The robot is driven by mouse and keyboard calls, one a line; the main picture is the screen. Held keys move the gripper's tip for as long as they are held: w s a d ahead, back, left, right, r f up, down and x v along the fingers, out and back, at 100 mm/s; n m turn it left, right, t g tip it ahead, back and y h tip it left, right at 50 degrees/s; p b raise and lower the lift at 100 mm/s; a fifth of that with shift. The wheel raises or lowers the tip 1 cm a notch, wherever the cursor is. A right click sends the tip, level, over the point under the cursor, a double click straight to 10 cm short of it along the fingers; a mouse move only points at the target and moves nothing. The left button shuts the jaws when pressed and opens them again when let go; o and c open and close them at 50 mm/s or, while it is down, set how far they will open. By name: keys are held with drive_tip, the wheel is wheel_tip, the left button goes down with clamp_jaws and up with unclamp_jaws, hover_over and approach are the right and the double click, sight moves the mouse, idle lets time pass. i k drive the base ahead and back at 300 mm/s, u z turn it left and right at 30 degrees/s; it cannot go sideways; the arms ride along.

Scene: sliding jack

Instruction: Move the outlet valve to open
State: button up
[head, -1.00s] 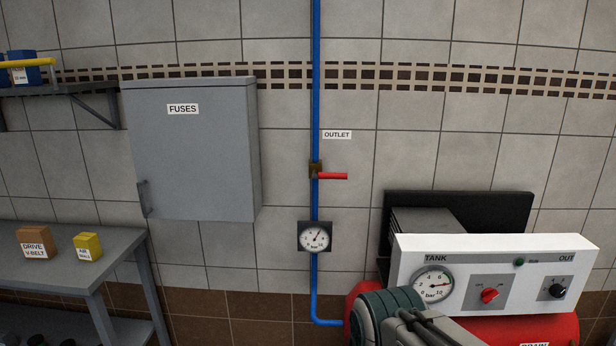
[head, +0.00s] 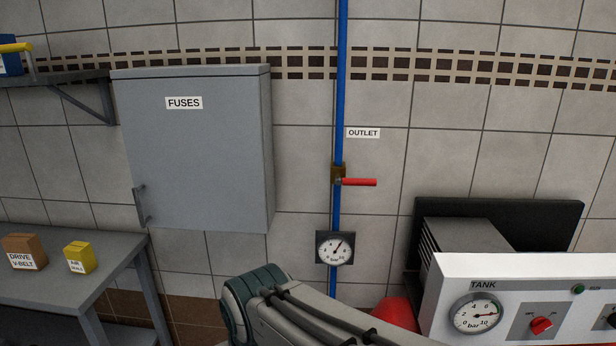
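The outlet valve is a brass body (head: 338,173) on a vertical blue pipe (head: 342,70), with a red lever handle (head: 358,182). The lever points right, level and crosswise to the pipe. A white label reading OUTLET (head: 363,133) is on the wall just above and right of it. A round bar gauge (head: 335,248) sits on the pipe below the valve. My gripper is out of view. Only a part of my arm shows at the bottom middle, below the valve and apart from it, and it hides the lower pipe.
A grey fuse cabinet (head: 191,150) hangs left of the pipe. A grey bench (head: 75,275) holds two boxes at the left. The wall around the valve is clear.

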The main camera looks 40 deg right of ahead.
sight(345, 182)
drive_tip(key=z, duration=0.3)
drive_tip(key=i, duration=1)
drive_tip(key=z, duration=0.55)
